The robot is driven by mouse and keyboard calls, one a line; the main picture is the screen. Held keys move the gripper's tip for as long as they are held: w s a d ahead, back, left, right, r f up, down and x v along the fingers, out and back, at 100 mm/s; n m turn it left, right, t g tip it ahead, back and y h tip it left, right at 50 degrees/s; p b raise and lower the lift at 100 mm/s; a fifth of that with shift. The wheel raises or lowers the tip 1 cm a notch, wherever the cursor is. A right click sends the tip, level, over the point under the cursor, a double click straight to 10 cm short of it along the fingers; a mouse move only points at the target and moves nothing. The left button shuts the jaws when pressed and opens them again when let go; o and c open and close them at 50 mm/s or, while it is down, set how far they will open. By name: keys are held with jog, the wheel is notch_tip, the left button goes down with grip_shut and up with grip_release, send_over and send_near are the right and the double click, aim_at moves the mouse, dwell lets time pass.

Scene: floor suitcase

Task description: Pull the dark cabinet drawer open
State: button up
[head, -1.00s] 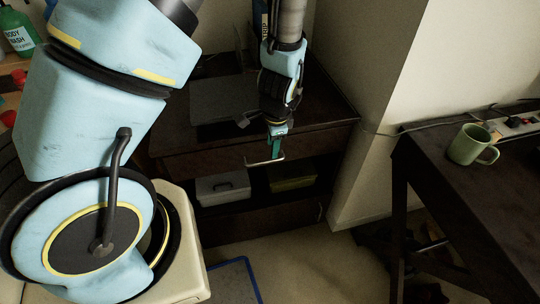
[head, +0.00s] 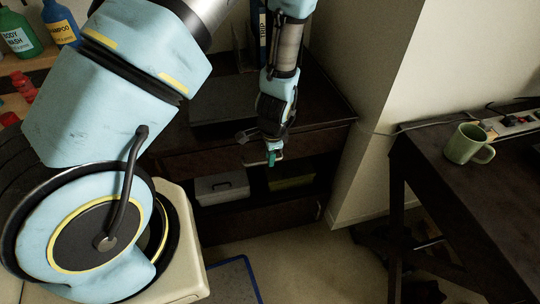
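The dark brown cabinet (head: 338,108) stands against the back wall, with a drawer (head: 205,160) just under its top. The drawer front looks level with the cabinet, and I see no gap. My gripper (head: 270,157) points down at the middle of this drawer front, with a teal part at its tip. Whether it touches the front or a handle is not clear, and its finger opening is too small and dark to read. My arm hides part of the cabinet top and front.
Below the drawer, an open shelf holds a grey box (head: 222,186) and a yellow-green box (head: 292,181). A dark lower front (head: 260,217) is beneath. A dark table (head: 440,185) with a green mug (head: 468,144) stands at right. The floor (head: 310,265) between is mostly clear.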

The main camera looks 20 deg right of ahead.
grip_shut()
dwell(1.1)
